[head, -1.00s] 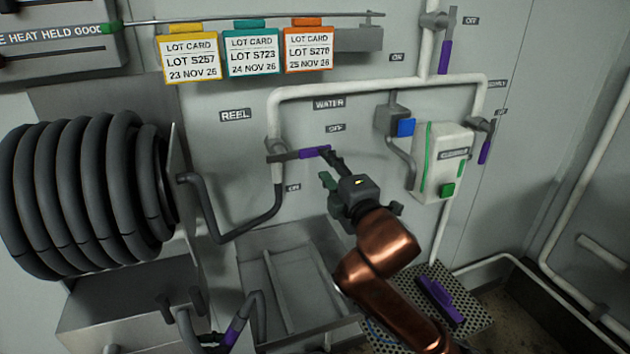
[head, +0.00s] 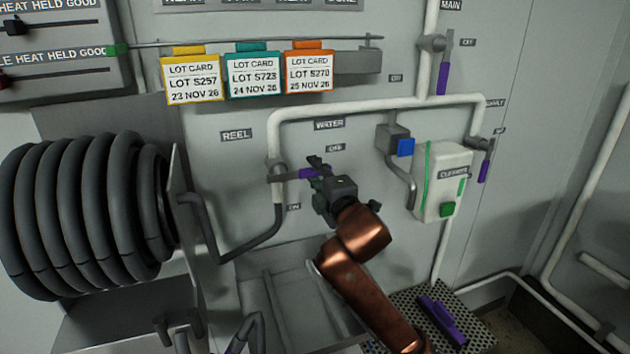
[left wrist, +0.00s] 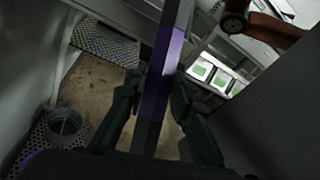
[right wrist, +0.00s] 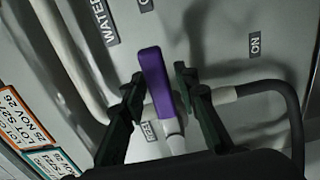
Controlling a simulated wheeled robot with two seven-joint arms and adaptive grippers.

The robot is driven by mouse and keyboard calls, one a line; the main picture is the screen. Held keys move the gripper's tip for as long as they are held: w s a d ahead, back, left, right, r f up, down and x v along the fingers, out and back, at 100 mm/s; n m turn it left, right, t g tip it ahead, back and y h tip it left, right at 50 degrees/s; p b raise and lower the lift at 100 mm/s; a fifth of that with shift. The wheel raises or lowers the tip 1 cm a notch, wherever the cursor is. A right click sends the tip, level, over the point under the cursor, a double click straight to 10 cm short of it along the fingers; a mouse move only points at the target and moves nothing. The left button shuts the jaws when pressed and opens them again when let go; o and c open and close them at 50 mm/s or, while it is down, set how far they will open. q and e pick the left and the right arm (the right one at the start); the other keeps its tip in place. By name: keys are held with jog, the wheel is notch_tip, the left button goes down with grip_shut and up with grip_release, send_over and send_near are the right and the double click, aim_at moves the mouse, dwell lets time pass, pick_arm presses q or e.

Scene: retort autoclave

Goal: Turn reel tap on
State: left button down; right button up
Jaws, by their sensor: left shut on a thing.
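The reel tap (head: 278,171) sits on the white pipe beside the REEL sign. Its purple lever (head: 307,173) points right, roughly level, between the OFF and ON labels; its end is hidden by my right gripper (head: 318,172). In the right wrist view the purple lever (right wrist: 155,80) stands between the open fingers of my right gripper (right wrist: 160,85), with a visible gap at the right finger. My left gripper (left wrist: 155,90) is shut on a long purple and dark bar (left wrist: 160,75).
The hose reel (head: 85,210) stands left, with a bent dark pipe (head: 215,240) running to the tap. A white box (head: 440,180) and more purple-handled valves (head: 443,75) are on the right. A grey basin (head: 280,300) lies below; a perforated platform (head: 405,305) bears a purple-handled item.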

grip_shut()
jog(key=shift+f, duration=0.15)
dwell(0.4)
jog(key=shift+s+a+f+m, duration=0.35)
jog(key=shift+a+f+m, duration=1.05)
jog(key=shift+m, duration=1.6)
jog(key=shift+s+a+f+m, duration=0.4)
jog(key=shift+a+f+m, duration=0.95)
jog(key=shift+m, duration=1.65)
jog(key=shift+s+a+f+m, duration=0.35)
jog(key=shift+a+f+m, duration=1)
jog(key=shift+m, duration=1.65)
jog(key=shift+o, duration=1.4)
grip_release()
jog(key=shift+r, duration=0.1)
